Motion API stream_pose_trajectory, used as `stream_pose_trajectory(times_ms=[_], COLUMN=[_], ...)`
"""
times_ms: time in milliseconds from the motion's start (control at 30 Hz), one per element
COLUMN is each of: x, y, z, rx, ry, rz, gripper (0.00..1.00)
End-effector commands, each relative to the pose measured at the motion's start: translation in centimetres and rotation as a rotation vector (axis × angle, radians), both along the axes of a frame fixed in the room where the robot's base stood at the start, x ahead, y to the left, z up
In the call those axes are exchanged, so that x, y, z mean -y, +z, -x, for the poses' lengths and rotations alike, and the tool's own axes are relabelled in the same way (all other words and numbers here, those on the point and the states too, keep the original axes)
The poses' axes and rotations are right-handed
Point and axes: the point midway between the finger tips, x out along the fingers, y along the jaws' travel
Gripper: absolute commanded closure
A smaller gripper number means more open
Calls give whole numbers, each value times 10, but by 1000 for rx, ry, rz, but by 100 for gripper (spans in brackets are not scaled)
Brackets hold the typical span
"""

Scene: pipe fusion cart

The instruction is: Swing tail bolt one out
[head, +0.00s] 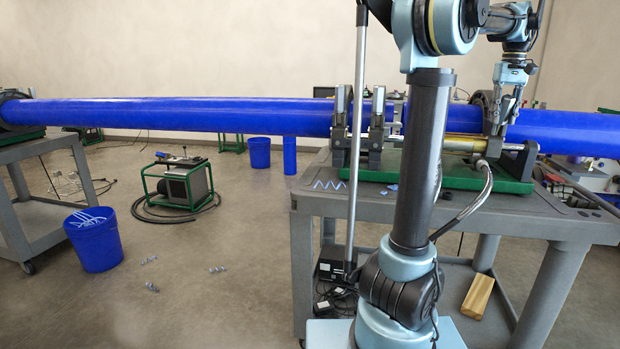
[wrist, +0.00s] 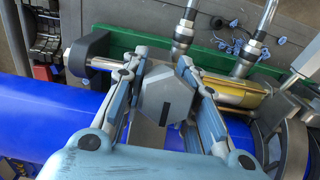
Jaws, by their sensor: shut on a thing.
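In the wrist view a grey hexagonal head (wrist: 166,98), which looks like the end of a tail bolt, sits between the two fingers of my gripper (wrist: 157,68). The fingers are shut on it from left and right. In the head view my gripper (head: 507,96) hangs over the rightmost clamp (head: 488,103) on the blue pipe (head: 230,115). The bolt's shank and pivot are hidden below its head. I cannot tell in the head view how far the bolt leans.
The fusion machine's green base (head: 455,178) stands on a grey cart (head: 325,200). Two more clamps (head: 375,130) stand left of my arm. Hoses with metal fittings (wrist: 182,40) rise close by. A brass-coloured cylinder (wrist: 232,92) lies right of the fingers.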

Motion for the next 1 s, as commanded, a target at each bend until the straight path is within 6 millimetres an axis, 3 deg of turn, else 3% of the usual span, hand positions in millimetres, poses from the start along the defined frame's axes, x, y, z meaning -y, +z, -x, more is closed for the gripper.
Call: stream_pose_trajectory(times_ms=[500, 733, 1000], x=[-4, -6, -6], y=[-4, -11, -11], z=[9, 21, 21], rx=[-4, -4, -1], ry=[1, 0, 1], rz=[-5, -3, -2], gripper=[80, 61, 76])
